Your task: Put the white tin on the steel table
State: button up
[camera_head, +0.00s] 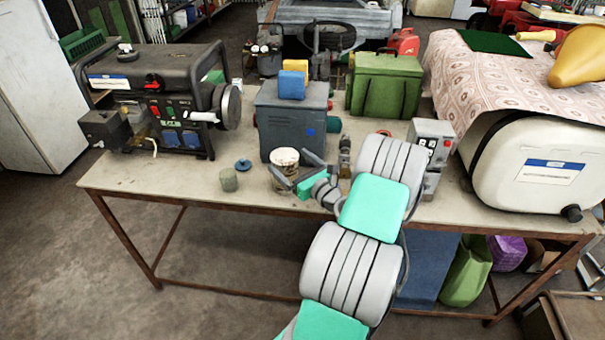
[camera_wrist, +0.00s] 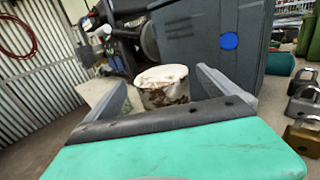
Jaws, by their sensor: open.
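The white tin (camera_head: 286,158) stands upright on the table in front of a grey box, with a pale top and brownish stains on its side. In the wrist view the tin (camera_wrist: 163,86) sits between the two fingers, toward their far ends. My gripper (camera_head: 293,171) is open around the tin, one finger on each side. I cannot tell whether a finger touches it. The steel table (camera_head: 130,182) has a worn, pale top and thin rusty legs; the tin rests on this top. No other table of bare steel is clear to see.
A small greenish tin (camera_head: 229,180) and a blue disc (camera_head: 243,164) lie left of the tin. The grey box (camera_head: 292,120) stands close behind. A generator (camera_head: 160,95) is at left. Padlocks (camera_wrist: 301,105) stand right of my gripper. The table's front left is clear.

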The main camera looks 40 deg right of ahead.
jog(key=s+b, duration=0.1)
jog(key=s, duration=0.1)
jog(key=s+b, duration=0.4)
jog(key=shift+a+f, duration=0.35)
jog(key=shift+f, duration=0.05)
jog(key=shift+s+a+r+b, duration=0.2)
jog(key=shift+s+b, duration=0.45)
jog(key=shift+b, duration=0.35)
jog(key=shift+s+a+r+b, duration=0.1)
jog(key=shift+s+r+b, duration=0.1)
jog(key=shift+s+b, duration=0.65)
jog(key=shift+w+d, duration=0.1)
jog(key=shift+w, duration=0.1)
